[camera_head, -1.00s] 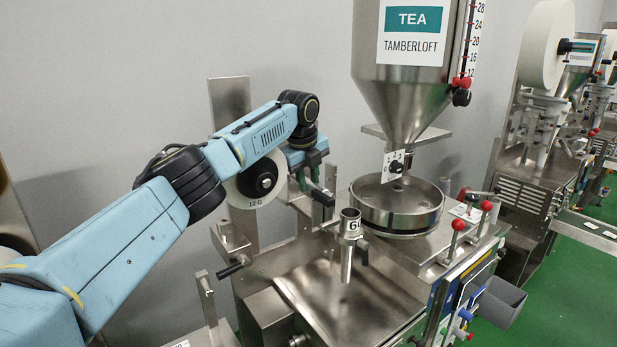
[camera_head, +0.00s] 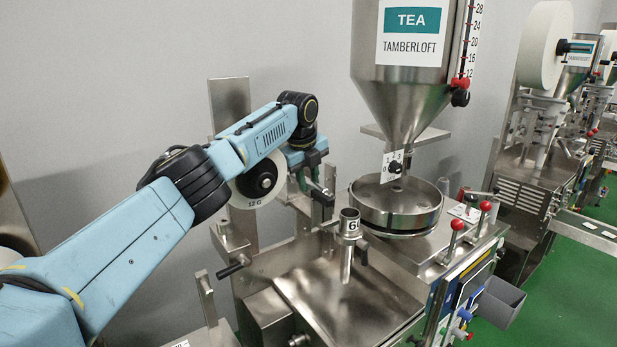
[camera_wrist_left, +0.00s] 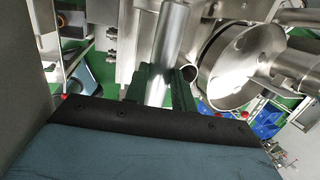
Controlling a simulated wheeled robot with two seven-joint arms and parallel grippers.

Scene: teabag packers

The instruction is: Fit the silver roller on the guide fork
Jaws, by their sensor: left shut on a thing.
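My left gripper (camera_head: 318,186) is above the back left of the tea machine, left of the round steel pan, and points down. In the left wrist view, its dark green fingers (camera_wrist_left: 162,88) are shut on the silver roller (camera_wrist_left: 172,35), a smooth bright cylinder that extends away between them. In the head view the roller is mostly hidden by the gripper and cannot be told apart from nearby steel parts. The guide fork cannot be clearly made out; upright steel plates stand close to the gripper. Whether the roller touches any of them cannot be told. My right gripper is not in view.
A white paper reel (camera_head: 262,181) with a black hub is behind my left forearm. The round steel pan (camera_head: 397,208) and hopper (camera_head: 404,100) stand to the right. A steel filling tube (camera_head: 347,262) and a sloping steel tray (camera_head: 330,310) are in front.

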